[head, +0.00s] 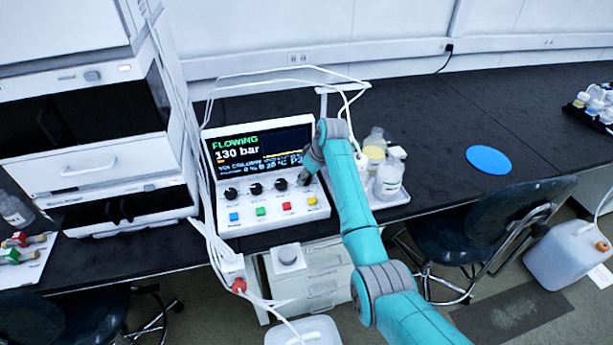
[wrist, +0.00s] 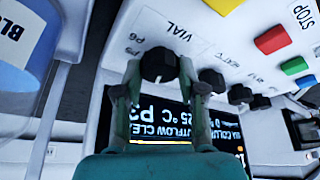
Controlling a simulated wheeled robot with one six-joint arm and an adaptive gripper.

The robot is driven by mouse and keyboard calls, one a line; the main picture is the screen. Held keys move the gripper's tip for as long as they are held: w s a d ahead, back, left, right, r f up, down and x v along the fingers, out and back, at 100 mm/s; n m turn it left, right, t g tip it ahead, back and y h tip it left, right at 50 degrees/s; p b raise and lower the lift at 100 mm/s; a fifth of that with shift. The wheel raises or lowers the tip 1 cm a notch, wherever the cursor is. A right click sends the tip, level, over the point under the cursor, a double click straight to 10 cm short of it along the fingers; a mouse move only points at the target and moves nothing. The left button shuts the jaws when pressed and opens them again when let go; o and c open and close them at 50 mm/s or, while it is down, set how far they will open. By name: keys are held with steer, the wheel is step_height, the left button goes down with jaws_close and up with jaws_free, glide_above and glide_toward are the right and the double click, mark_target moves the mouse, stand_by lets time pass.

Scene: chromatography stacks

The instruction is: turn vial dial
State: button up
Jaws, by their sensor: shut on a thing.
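The control box (head: 265,215) stands on the bench with a lit screen and a row of black dials. The vial dial (wrist: 160,64) is the black knob beside the printed word VIAL, at the end of the row, in the wrist view. My gripper (wrist: 160,72) has one finger on each side of this dial and is shut on it. In the head view my gripper (head: 309,172) is at the right end of the dial row and largely hides the vial dial. The screen (head: 262,150) reads FLOWING and 130 bar; in the wrist view P3 shows on it.
Coloured buttons (head: 287,206) lie in front of the dials. Bottles (head: 389,178) stand on a tray close to the box's right, beside my arm. A white instrument stack (head: 90,165) stands left.

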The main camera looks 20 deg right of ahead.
steer(key=m+h, duration=0.1)
steer(key=m, duration=0.1)
steer(key=m+h, duration=0.1)
steer(key=m, duration=0.2)
steer(key=shift+a+m+t, duration=0.2)
steer(key=shift+m+t, duration=0.1)
steer(key=shift+t, duration=0.1)
steer(key=m+h, duration=0.1)
steer(key=m, duration=0.2)
steer(key=m+h, duration=0.1)
steer(key=m, duration=0.2)
steer(key=shift+a+g, duration=0.1)
steer(key=shift+g, duration=0.2)
steer(key=m+h, duration=0.1)
steer(key=m, duration=0.2)
steer(key=m+g+h, duration=0.1)
steer(key=m, duration=0.2)
steer(key=shift+w+a+m, duration=0.1)
steer(key=shift+m, duration=0.3)
steer(key=m+g, duration=0.1)
steer(key=m, duration=0.1)
steer(key=m+g+h, duration=0.1)
steer(key=m, duration=0.2)
steer(key=shift+w+g, duration=0.1)
steer(key=shift+g, duration=0.2)
steer(key=shift+m, duration=0.4)
steer(key=o, duration=1.1)
steer(key=shift+o, duration=0.2)
